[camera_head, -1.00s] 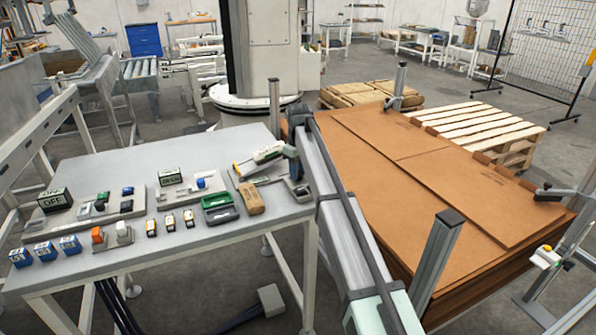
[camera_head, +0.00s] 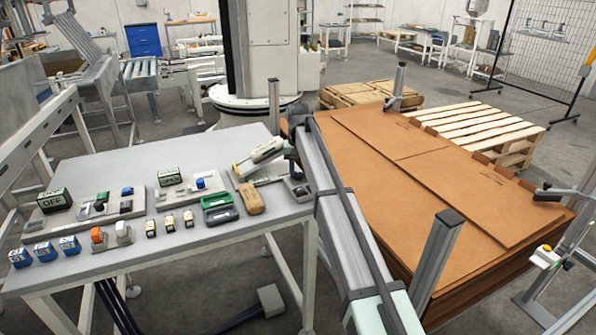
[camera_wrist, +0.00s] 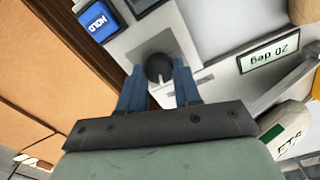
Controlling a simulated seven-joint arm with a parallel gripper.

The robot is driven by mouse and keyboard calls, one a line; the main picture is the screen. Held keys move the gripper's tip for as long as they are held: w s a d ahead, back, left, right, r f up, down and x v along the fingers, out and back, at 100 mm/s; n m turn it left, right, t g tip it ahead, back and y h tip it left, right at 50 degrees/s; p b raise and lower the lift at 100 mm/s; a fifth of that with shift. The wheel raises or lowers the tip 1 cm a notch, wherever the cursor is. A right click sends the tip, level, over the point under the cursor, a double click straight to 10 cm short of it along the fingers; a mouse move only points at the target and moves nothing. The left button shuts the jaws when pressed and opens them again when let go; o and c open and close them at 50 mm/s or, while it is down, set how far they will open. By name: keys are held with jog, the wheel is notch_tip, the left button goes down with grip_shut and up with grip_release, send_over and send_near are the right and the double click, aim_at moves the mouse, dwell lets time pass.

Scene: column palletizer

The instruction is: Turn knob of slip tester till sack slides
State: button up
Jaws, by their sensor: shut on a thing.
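The slip tester's dark round knob (camera_wrist: 158,70) sits between my gripper's blue fingers in the wrist view. My gripper (camera_wrist: 159,82) is shut on it. A display reading "20 deg" (camera_wrist: 270,53) is to the right of the knob, upside down in this view. A small white sack with green marking (camera_head: 267,149) lies tilted on the tester's raised plate in the head view. Part of it, with lettering ending in "ETS" (camera_wrist: 290,138), shows at lower right in the wrist view. My wrist hides the knob in the head view.
The grey table (camera_head: 110,165) holds OFF (camera_head: 54,200) and OPEN (camera_head: 170,176) displays, blue boxes (camera_head: 45,252) and a tan block (camera_head: 250,198). A blue HOLD sign (camera_wrist: 97,20) is near the knob. A stack of brown cardboard (camera_head: 440,190) stands right of the table.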

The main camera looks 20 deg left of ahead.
aim_at(298, 173)
jog(key=shift+m, duration=1.3)
jog(key=o, duration=1.1)
jog(key=shift+c, duration=0.2)
notch_tip(298, 173, up, 14)
jog(key=shift+f, duration=0.1)
